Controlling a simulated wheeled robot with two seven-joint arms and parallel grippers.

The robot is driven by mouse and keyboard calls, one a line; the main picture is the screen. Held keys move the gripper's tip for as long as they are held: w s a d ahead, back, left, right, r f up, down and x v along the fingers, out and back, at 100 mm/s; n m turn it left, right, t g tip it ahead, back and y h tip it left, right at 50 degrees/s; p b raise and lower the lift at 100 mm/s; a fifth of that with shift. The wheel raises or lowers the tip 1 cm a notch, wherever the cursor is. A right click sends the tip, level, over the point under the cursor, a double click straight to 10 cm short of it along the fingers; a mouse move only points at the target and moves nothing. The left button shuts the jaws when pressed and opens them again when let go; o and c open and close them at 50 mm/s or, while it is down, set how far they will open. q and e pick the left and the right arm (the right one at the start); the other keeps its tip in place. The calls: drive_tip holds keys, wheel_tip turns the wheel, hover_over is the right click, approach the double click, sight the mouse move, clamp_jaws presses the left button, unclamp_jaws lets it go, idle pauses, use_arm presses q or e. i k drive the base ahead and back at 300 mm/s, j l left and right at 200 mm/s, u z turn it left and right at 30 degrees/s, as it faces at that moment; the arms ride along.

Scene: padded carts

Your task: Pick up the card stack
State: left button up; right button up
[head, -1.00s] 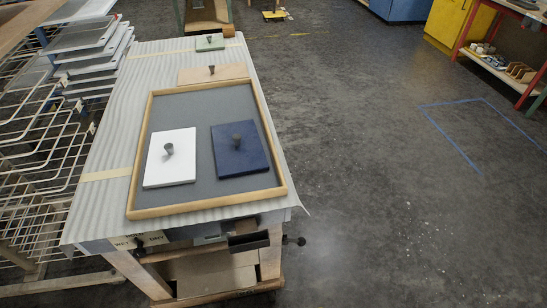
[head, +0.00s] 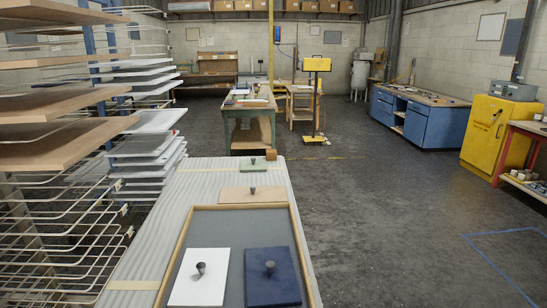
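No gripper shows in the head view. Nothing is plainly a card stack; I cannot tell which thing that name means. A white flat block with a dark knob (head: 200,285) and a navy flat block with a dark knob (head: 272,285) lie side by side in a wood-rimmed grey tray (head: 240,222) on a padded cart (head: 150,235). Behind the tray lie a tan flat block with a knob (head: 253,195) and, farther back, a small green block with a knob (head: 253,168).
A wire drying rack with boards (head: 60,215) stands close along the cart's left side. A small brown block (head: 271,154) sits at the cart's far end. A green workbench (head: 249,120) and yellow stand (head: 317,90) are beyond. The floor (head: 390,220) to the right is open.

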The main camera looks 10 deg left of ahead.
sight(271, 154)
drive_tip(key=i+l+z, duration=0.15)
drive_tip(key=l, duration=0.35)
drive_tip(key=i+l+z, duration=0.15)
drive_tip(key=l, duration=0.3)
drive_tip(key=i+l+z, duration=0.2)
drive_tip(key=i+l, duration=0.15)
drive_tip(key=i+l+z, duration=0.15)
drive_tip(key=i+l, duration=0.15)
drive_tip(key=l, duration=0.2)
drive_tip(key=i+u, duration=0.25)
drive_tip(key=i, duration=0.2)
drive_tip(key=i+l+u, duration=0.2)
drive_tip(key=i, duration=0.2)
drive_tip(key=i+l+u, duration=0.25)
drive_tip(key=i, duration=0.2)
drive_tip(key=i+u, duration=0.25)
drive_tip(key=i, duration=0.6)
drive_tip(key=i+u, duration=0.3)
drive_tip(key=i, duration=0.6)
